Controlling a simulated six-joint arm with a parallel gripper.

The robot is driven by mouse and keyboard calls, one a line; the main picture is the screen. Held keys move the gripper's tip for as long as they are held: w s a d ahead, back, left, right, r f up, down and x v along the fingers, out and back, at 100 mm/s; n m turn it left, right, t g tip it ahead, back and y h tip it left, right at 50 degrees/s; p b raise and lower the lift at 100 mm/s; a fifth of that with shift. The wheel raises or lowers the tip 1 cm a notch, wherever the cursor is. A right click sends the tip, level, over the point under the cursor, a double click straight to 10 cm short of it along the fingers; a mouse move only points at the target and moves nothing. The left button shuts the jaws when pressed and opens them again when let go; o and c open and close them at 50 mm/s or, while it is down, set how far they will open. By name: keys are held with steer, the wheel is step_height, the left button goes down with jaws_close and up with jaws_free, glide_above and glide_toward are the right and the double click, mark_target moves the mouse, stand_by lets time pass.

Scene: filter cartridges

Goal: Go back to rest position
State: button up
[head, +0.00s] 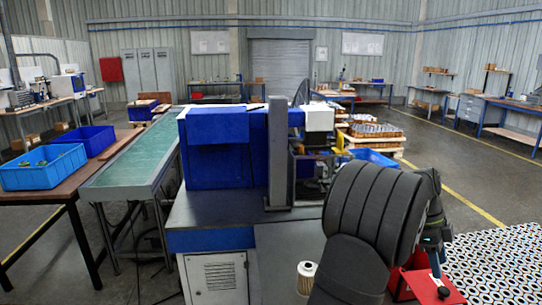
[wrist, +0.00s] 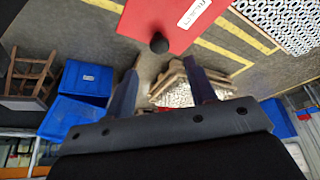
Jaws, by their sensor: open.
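My gripper (wrist: 162,68) is open in the wrist view, with its two dark fingers apart and nothing between them. A filter cartridge (head: 306,277) with a white top and pleated tan side stands upright on the dark bench top (head: 280,245), just left of my arm.
A red box (head: 433,287) with a black knob is right of my arm; a red panel with a knob (wrist: 168,20) shows in the wrist view. Rows of white ring-shaped parts (head: 497,262) fill the lower right. A blue machine (head: 220,150) and green conveyor (head: 133,163) stand left.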

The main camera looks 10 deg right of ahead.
mark_target(444, 289)
steer(key=v, duration=1.1)
steer(key=x, duration=1.8)
steer(key=shift+s+d+f, duration=0.1)
steer(key=shift+f, duration=0.1)
steer(key=shift+w+d+r+n, duration=0.15)
steer(key=shift+w+d+n, duration=0.2)
steer(key=shift+d+n, duration=0.25)
steer(key=shift+a, duration=0.15)
steer(key=shift+s+a+r+m, duration=0.15)
steer(key=shift+s+a+m, duration=0.05)
steer(key=shift+a+m, duration=0.35)
steer(key=v, duration=1.6)
steer(key=shift+a+r, duration=0.2)
steer(key=shift+r, duration=0.1)
